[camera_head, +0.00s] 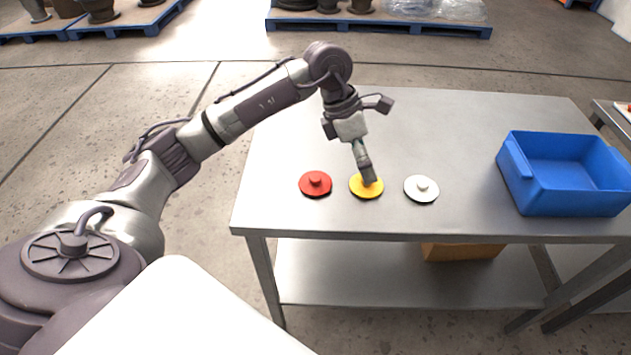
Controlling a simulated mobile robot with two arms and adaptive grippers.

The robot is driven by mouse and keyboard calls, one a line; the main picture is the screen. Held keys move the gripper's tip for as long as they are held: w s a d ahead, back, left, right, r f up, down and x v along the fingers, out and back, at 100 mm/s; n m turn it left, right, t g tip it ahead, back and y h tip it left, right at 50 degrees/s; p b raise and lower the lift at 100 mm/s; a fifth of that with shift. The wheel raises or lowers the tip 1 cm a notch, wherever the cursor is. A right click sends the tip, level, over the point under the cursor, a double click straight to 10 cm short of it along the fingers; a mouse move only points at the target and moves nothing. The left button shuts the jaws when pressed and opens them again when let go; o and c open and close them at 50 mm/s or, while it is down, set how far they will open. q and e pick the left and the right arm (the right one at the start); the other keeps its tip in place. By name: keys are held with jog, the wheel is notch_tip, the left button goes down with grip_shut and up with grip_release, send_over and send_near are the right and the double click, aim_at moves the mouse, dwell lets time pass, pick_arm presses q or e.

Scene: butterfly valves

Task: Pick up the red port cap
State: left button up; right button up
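The red port cap (316,183) is a flat disc with a small raised knob, lying on the metal table (459,132) near its front left. A yellow cap (358,190) lies just right of it, and a white cap (421,189) lies further right. My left gripper (369,180) points down over the yellow cap, its tips at or just above that cap's knob and hiding it. It is to the right of the red cap and apart from it. The fingers overlap in this view, so I cannot tell whether they are open or shut. My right gripper is not in view.
A blue bin (566,184) stands at the table's right end. A brown box (462,251) sits on the lower shelf (390,275). Blue pallets (381,27) with goods lie on the floor behind. The tabletop behind the caps is clear.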

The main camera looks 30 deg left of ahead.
pick_arm(q)
jog(key=a+r+n+g+y, duration=0.1)
jog(key=a+y, duration=0.1)
jog(key=a, duration=0.4)
jog(key=a+r+y, duration=0.2)
jog(key=a+y, duration=0.1)
jog(key=a, duration=0.2)
jog(key=p, duration=0.1)
send_over(314, 177)
notch_tip(314, 177, down, 9)
jog(key=shift+w+a+r, duration=0.1)
jog(key=shift+r, duration=0.1)
notch_tip(314, 177, down, 5)
jog(key=shift+r+p, duration=0.1)
jog(key=shift+p, duration=0.8)
jog(key=shift+f, duration=0.3)
jog(key=c, duration=1.3)
